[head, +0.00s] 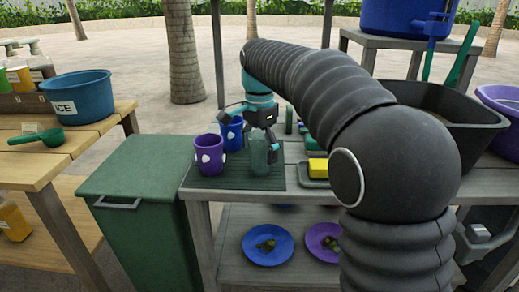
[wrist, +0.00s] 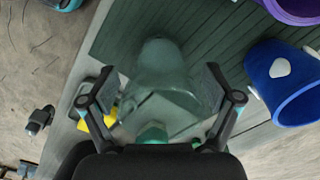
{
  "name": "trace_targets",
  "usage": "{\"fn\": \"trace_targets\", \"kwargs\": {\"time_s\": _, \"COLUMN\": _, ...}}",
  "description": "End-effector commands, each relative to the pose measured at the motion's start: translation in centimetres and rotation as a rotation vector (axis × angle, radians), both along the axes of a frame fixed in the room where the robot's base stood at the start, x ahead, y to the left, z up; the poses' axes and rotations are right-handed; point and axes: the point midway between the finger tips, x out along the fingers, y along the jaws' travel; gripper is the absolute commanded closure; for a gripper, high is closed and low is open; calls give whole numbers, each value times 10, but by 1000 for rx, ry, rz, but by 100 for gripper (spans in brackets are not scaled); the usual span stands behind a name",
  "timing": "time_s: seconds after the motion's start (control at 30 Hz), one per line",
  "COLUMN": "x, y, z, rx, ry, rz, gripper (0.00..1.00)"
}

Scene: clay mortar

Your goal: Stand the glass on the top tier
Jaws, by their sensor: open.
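The glass (head: 260,156) is a translucent green tumbler standing on a dark green ribbed mat (head: 222,181) on the grey bench's upper board. It also shows in the wrist view (wrist: 163,68), between the two fingers. My gripper (head: 250,136) is over the glass, its fingers spread; in the wrist view my gripper (wrist: 157,92) has a finger on each side with gaps to the glass. The picture does not show which surface is the top tier; the bench has an upper board and a lower shelf (head: 232,222), and a raised grey stand (head: 375,40) is behind.
A purple cup (head: 208,156) and a blue cup (head: 232,134) stand close to the glass on the mat. A yellow sponge (head: 317,168) lies to its right. Blue and purple plates are on the lower shelf. A green bin (head: 145,195) stands left of the bench. A black basin (head: 440,115) is right.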

Motion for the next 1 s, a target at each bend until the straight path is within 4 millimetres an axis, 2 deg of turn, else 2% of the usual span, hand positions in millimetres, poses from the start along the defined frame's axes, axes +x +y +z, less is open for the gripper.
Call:
{"fn": "trace_targets", "kwargs": {"time_s": 0.23, "x": 1, "y": 0, "z": -4, "rx": 0, "ry": -2, "rz": 0, "gripper": 11}}
{"fn": "trace_targets", "kwargs": {"time_s": 0.67, "x": 0, "y": -1, "z": 87, "rx": 0, "ry": -2, "rz": 0, "gripper": 11}}
{"fn": "trace_targets", "kwargs": {"time_s": 0.83, "x": -1, "y": -1, "z": 113, "rx": 1, "ry": -3, "rz": 0, "gripper": 11}}
{"fn": "trace_targets", "kwargs": {"time_s": 1.0, "x": 0, "y": -1, "z": 129, "rx": 0, "ry": -1, "rz": 0, "gripper": 11}}
